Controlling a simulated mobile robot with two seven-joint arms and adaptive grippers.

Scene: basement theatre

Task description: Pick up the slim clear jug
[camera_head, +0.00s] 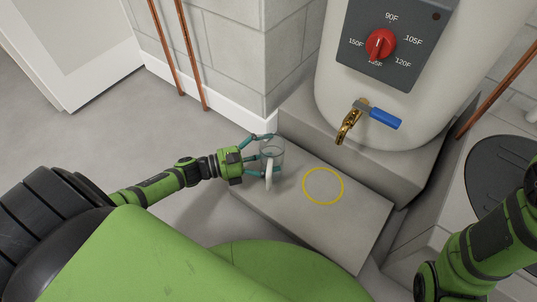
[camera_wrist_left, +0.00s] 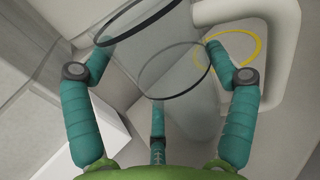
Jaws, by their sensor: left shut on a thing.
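The slim clear jug (camera_head: 273,151) is see-through, with a pale handle (camera_head: 269,174) facing the near side in the head view. It is at the left part of the low grey block. My left gripper (camera_head: 266,153) comes in from the left, with its teal fingers shut around the jug. In the left wrist view the jug (camera_wrist_left: 165,60) stands between the teal fingers of the gripper (camera_wrist_left: 155,60), its dark-edged rim towards the camera. I cannot tell whether its base touches the block. My right gripper is out of view.
The grey block (camera_head: 345,225) has a yellow ring (camera_head: 342,186) marked on its bare top. Beyond it, a white tank (camera_head: 335,85) carries a brass tap (camera_head: 348,127) with a blue lever and a red dial (camera_head: 380,44). Copper pipes (camera_head: 188,55) run down the wall behind.

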